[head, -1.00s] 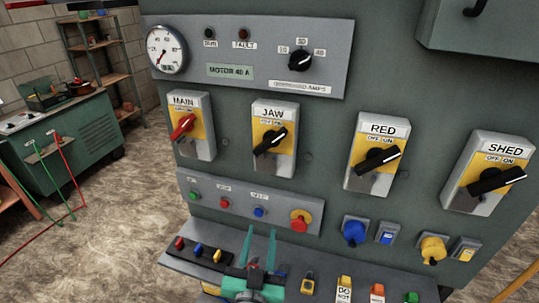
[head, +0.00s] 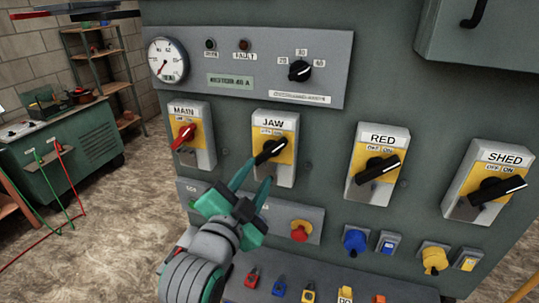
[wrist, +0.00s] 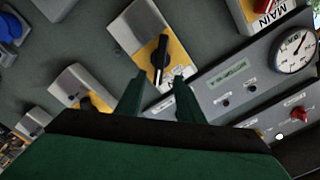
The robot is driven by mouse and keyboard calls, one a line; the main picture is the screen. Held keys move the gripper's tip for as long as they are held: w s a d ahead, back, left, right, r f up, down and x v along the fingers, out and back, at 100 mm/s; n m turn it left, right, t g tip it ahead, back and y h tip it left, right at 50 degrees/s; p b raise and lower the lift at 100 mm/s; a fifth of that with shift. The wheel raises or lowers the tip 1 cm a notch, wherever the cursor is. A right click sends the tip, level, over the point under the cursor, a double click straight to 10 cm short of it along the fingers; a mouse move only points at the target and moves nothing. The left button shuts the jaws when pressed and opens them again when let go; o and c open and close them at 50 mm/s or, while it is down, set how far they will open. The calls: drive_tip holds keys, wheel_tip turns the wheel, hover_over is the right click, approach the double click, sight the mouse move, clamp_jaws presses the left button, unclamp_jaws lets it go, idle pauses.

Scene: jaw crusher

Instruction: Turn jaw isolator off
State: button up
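The JAW isolator (head: 274,122) is a grey box with a yellow OFF/ON plate and a black handle (head: 271,151). The handle slants from lower left to upper right, its upper end toward ON. My gripper (head: 258,172) is open and empty, its green fingers in front of the handle's lower left end. In the wrist view, the black handle (wrist: 160,58) of the JAW isolator (wrist: 136,24) shows beyond and between my gripper's fingertips (wrist: 160,78). I cannot tell whether they touch it. My gripper hides part of the button panel below.
The MAIN isolator (head: 192,111), with a red handle, is at left. The RED isolator (head: 380,139) and SHED isolator (head: 495,159) are at right. A red stop button (head: 300,231) on a yellow base is below. A gauge (head: 168,60) is above MAIN.

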sight(270, 154)
drive_tip(key=x, duration=0.9)
drive_tip(key=shift+w+d+f, duration=0.1)
drive_tip(key=shift+w, duration=0.15)
drive_tip(key=shift+c, duration=0.6)
clamp_jaws()
